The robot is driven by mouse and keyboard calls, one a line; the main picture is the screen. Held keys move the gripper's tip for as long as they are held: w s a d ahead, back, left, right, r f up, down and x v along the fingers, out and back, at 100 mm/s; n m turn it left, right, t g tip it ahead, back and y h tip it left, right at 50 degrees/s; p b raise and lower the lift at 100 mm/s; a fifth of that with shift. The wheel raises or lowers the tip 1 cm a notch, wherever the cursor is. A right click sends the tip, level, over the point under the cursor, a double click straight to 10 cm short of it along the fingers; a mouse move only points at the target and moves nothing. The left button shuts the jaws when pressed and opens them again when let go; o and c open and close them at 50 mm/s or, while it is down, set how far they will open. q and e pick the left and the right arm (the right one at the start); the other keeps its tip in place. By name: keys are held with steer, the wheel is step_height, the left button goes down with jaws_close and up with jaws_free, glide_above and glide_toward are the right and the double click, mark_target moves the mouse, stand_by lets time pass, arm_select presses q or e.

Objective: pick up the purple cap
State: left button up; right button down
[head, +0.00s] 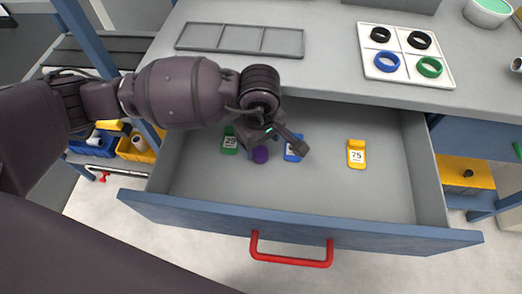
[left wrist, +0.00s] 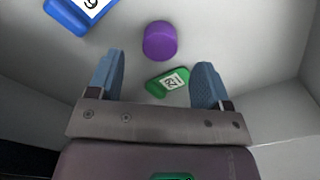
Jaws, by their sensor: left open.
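The purple cap (head: 260,155) lies on the floor of the open drawer, on its left side, just below my left gripper in the head view. It also shows in the left wrist view (left wrist: 160,41) as a short purple cylinder, beyond the fingertips and roughly between their lines. My left gripper (left wrist: 155,80) is open and empty, its two blue fingers apart and not touching the cap. In the head view, my left gripper (head: 277,142) reaches down into the drawer and partly covers the area around the cap. My right gripper is not in view.
In the drawer, a green tag (head: 229,140) and a blue tag (head: 295,150) lie close to the cap. A yellow tag (head: 356,153) lies farther right. The drawer's front wall (head: 300,225) has a red handle (head: 291,262). A white tray (head: 405,72) with rings stands on the counter.

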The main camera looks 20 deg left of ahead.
mark_target(260, 151)
arm_select(q)
step_height(260, 151, down, 4)
steer(key=shift+f+b, duration=0.2)
steer(key=shift+b, duration=0.55)
steer(key=shift+f, duration=0.15)
steer(key=shift+r, duration=0.2)
steer(key=c, duration=1)
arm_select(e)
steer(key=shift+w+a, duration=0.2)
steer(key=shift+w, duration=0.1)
arm_select(q)
steer(key=shift+r, duration=0.1)
